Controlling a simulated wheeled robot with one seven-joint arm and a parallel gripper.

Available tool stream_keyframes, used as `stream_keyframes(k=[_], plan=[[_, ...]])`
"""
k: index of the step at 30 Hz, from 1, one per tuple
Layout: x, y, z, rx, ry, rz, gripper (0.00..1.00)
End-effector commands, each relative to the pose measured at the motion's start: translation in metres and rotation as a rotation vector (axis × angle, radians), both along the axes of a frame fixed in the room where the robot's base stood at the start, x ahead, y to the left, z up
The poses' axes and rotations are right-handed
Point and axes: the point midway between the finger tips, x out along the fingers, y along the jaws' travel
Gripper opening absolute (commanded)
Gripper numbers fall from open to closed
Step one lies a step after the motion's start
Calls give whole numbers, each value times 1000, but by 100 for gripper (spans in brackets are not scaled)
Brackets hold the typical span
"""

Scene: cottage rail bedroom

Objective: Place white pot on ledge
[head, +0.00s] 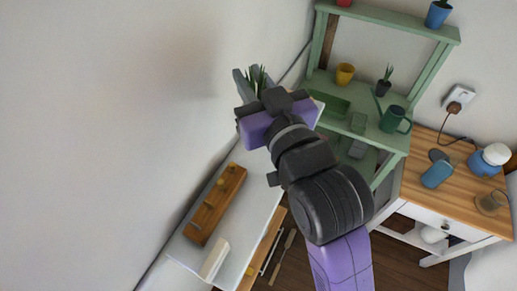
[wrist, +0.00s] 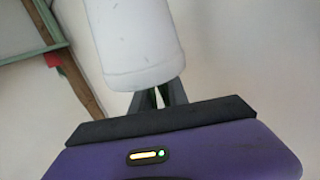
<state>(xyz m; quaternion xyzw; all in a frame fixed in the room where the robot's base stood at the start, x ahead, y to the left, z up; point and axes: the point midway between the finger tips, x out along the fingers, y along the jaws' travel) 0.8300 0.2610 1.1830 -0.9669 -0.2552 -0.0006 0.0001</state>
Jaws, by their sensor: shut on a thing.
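The white pot (wrist: 140,45) fills the upper middle of the wrist view, its rounded end toward the camera. My gripper (wrist: 160,98) is shut on it; the fingers reach up behind its lower edge. In the head view my gripper (head: 254,77) is raised close to the wall. Green spiky leaves (head: 257,78) show between its fingers, while the pot body is hidden by the wrist. Which surface is the ledge I cannot tell for sure; a long white top (head: 240,214) runs along the wall below my gripper.
A wooden block with knobs (head: 215,205) and a small white piece (head: 214,260) are on the white top. A green shelf stand (head: 392,27) with pots and a watering can (head: 393,119) is to the right. A wooden-topped table (head: 418,165) carries several items.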

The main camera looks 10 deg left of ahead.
Motion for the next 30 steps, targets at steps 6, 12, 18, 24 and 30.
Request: stream_keyframes(k=[6,12,18,24,30], plan=[[0,-1,-55,0,9,-2,0],[0,-1,-103,-1,6,-2,0],[0,-1,-138,0,4,-2,0],[0,0,-152,0,1,-1,0],[0,0,-181,-1,2,0,0]])
